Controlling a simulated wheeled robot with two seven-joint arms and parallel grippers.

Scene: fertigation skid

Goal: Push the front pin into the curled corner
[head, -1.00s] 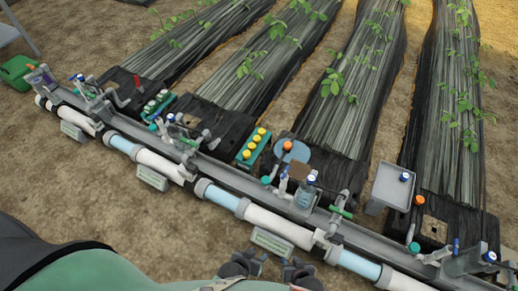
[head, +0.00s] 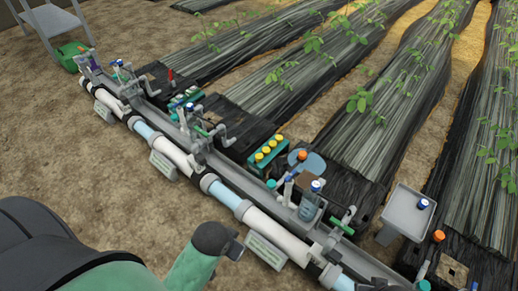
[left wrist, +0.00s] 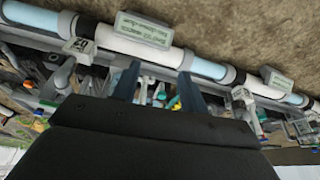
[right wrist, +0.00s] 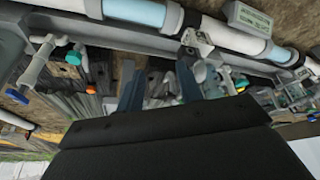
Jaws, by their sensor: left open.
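Black mulch sheets (head: 232,128) cover the bed ends behind the pipe line in the head view. I cannot make out the front pin or a curled corner at this size. In the left wrist view my left gripper (left wrist: 158,76) is open, its two dark fingers apart with nothing seen between them but the background skid. In the right wrist view my right gripper (right wrist: 157,72) is also open and appears empty. In the head view part of my green arm (head: 190,266) shows at the bottom, before the pipe; the fingertips do not show clearly there.
The white and blue pipe (head: 218,190) and grey channel run diagonally across. Behind them stand a green rack with yellow caps (head: 266,152), a clear bottle (head: 309,207) and a grey tray (head: 407,212). A green bin (head: 70,56) is far left. Bare soil (head: 90,170) lies in front.

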